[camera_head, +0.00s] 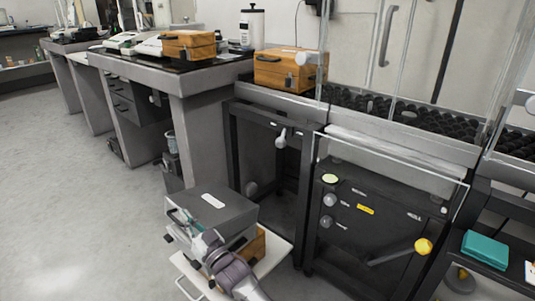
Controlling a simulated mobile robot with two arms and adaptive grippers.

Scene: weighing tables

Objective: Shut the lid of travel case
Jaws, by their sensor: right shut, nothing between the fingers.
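A grey box-shaped case with a white label (222,212), which looks like the travel case, is on a small white cart in the lower middle. Its top looks flat, but I cannot tell whether its lid is fully down. My right gripper (181,229) is shut and empty at the case's near left side, partly covering its front. I cannot tell whether it touches the case. An orange-brown wooden part (257,244) shows below and right of the grey body, partly hidden by my right arm. My left gripper is not in view.
The white cart (272,262) is small, with little bare surface. A dark cabinet with knobs (368,225) stands to its right. Wooden cases (188,45) and (285,70) another wooden case stand on the tables behind. Open floor (75,190) lies left.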

